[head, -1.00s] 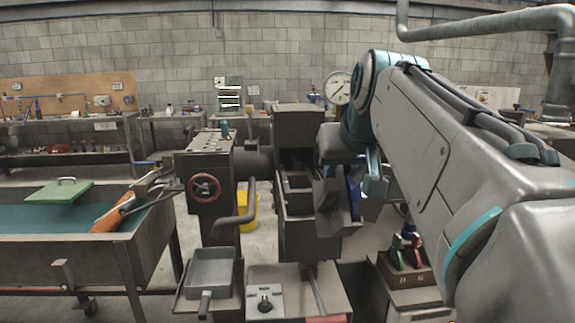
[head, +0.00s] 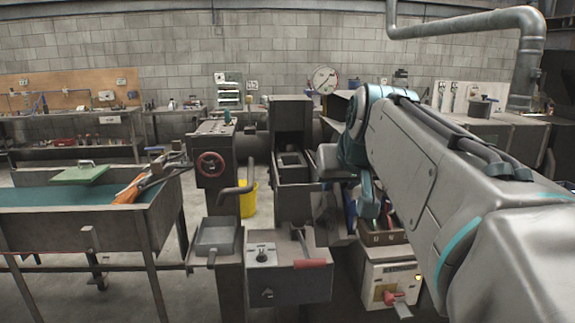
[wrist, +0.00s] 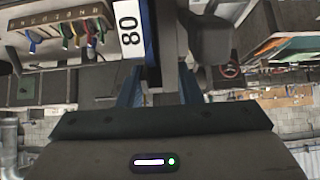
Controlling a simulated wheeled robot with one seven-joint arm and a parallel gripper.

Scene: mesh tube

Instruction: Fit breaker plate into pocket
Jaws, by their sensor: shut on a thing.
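My gripper (wrist: 160,95) shows in the wrist view with its blue fingers pointing away from the dark palm. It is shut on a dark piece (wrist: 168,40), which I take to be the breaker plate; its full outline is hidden. A white label reading "80" (wrist: 130,28) shows beside that piece; I cannot tell what it is fixed to. In the head view the gripper is mostly hidden behind my arm, right of the dark central machine (head: 292,115). A square recess (head: 291,160) shows in that machine; I cannot tell whether it is the pocket.
A white-fronted box (head: 385,285) stands low right.

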